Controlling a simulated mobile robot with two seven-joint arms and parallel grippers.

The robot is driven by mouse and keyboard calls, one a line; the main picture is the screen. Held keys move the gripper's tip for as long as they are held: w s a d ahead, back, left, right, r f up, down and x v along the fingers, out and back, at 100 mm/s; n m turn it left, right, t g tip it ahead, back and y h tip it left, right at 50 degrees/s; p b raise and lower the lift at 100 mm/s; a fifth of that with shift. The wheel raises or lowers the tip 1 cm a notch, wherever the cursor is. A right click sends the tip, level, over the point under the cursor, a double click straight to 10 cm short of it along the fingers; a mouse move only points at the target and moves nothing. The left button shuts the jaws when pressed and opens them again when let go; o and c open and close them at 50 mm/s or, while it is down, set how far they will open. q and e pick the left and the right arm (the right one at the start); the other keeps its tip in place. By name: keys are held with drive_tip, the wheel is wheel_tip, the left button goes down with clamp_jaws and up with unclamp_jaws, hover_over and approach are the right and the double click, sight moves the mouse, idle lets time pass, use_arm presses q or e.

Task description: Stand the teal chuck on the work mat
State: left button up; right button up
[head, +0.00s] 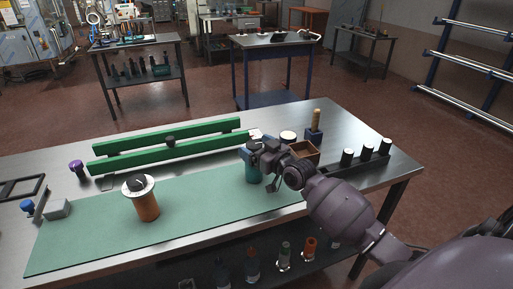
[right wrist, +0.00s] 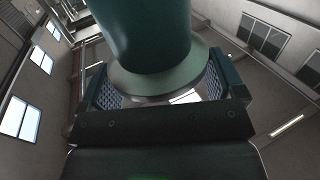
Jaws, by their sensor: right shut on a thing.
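The teal chuck (head: 253,173) is in my right gripper (head: 259,153) over the right part of the green work mat (head: 205,217). The gripper hides part of the chuck. I cannot tell whether its lower end touches the mat. In the right wrist view, the chuck's teal body (right wrist: 150,32) and its wider flange (right wrist: 165,82) show between the two fingers of the right gripper (right wrist: 162,88), which is shut on it. The chuck looks about upright. My left gripper is not in view.
An orange piece with a white disc and dark top (head: 147,205) stands on the mat's left half. Green rails (head: 165,148) run behind the mat. A brown box (head: 304,151) and a dark rack with white-topped pieces (head: 366,161) are to the right. The mat's middle is clear.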

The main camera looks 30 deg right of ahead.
drive_tip(key=shift+r, duration=0.1)
drive_tip(key=o, duration=1.6)
drive_tip(key=s+d, duration=0.2)
drive_tip(key=s, duration=0.9)
drive_tip(key=shift+s, duration=0.4)
